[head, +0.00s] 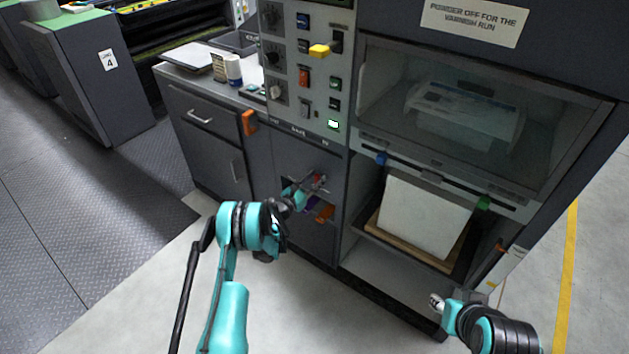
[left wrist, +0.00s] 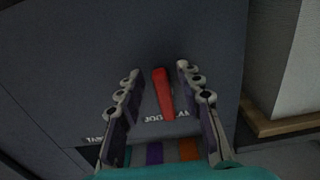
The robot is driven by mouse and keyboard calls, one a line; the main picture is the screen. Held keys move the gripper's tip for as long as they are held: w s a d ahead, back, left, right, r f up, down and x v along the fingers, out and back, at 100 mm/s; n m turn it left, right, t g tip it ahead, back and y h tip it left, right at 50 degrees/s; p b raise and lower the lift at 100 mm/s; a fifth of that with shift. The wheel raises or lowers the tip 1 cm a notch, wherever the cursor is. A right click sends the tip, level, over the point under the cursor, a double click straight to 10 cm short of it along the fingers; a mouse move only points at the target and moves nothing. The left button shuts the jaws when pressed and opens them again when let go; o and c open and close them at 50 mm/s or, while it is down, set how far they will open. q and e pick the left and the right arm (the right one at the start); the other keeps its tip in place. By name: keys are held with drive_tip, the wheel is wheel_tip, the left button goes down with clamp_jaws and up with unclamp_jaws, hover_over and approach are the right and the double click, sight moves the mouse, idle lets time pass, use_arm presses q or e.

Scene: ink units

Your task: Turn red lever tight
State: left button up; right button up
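The red lever (left wrist: 163,93) is a slim bar on the dark grey cabinet front, seen in the left wrist view. It lies between the two fingers of my left gripper (left wrist: 159,95), which is open with a gap on both sides of the lever. In the head view my left gripper (head: 311,190) is at the cabinet front, and only a small bit of the red lever (head: 320,177) shows behind it. My right gripper (head: 437,302) is low at the right, away from the lever; its fingers are too small to tell open from shut.
Purple (left wrist: 154,153) and orange (left wrist: 189,150) parts sit below the red lever. A control panel (head: 306,70) with knobs and buttons is above. To the right is a bay with a white paper stack (head: 422,216). An orange handle (head: 249,122) sticks out at the left.

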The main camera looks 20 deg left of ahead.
use_arm(q)
clamp_jaws()
drive_tip(key=m, duration=0.3)
drive_tip(key=shift+s+d, duration=0.1)
drive_tip(key=shift+d, duration=0.25)
drive_tip(key=f+m, duration=0.1)
drive_tip(key=m, duration=0.4)
drive_tip(key=d+f+m, duration=0.1)
drive_tip(key=m, duration=0.4)
drive_tip(key=d+m, duration=0.1)
drive_tip(key=m, duration=0.4)
drive_tip(key=shift+s+f, duration=0.4)
